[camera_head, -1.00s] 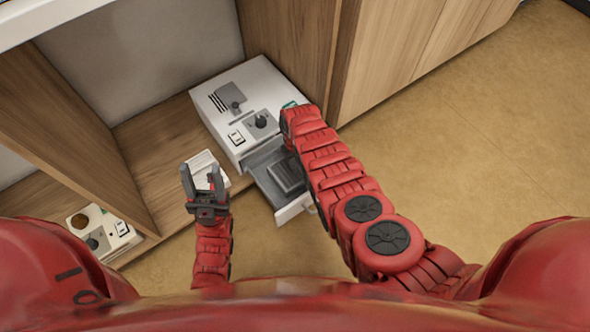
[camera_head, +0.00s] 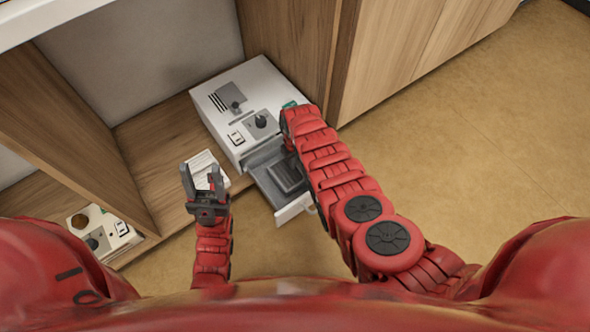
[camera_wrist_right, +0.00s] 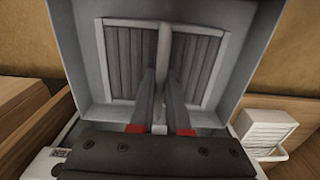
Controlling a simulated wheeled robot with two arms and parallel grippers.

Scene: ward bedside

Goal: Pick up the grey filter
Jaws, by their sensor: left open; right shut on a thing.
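The grey filter (camera_head: 286,178) lies in the pulled-out drawer (camera_head: 287,212) of a white machine (camera_head: 222,128). In the right wrist view the filter shows dark slatted panels (camera_wrist_right: 121,62) on both sides of a lighter central rib. My right gripper (camera_wrist_right: 161,82) is shut on that rib, with one finger on each side. The filter still sits within the drawer's walls. In the head view my right arm hides the right gripper and part of the drawer. My left gripper (camera_head: 201,170) is open and empty, pointing up left of the drawer.
A white slatted block (camera_head: 204,160) stands behind my left gripper; a similar white block shows in the wrist view (camera_wrist_right: 266,133). A second white unit (camera_head: 104,232) sits at lower left. Wooden cabinet panels (camera_head: 290,35) rise behind and right. The floor (camera_head: 460,150) at right is clear.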

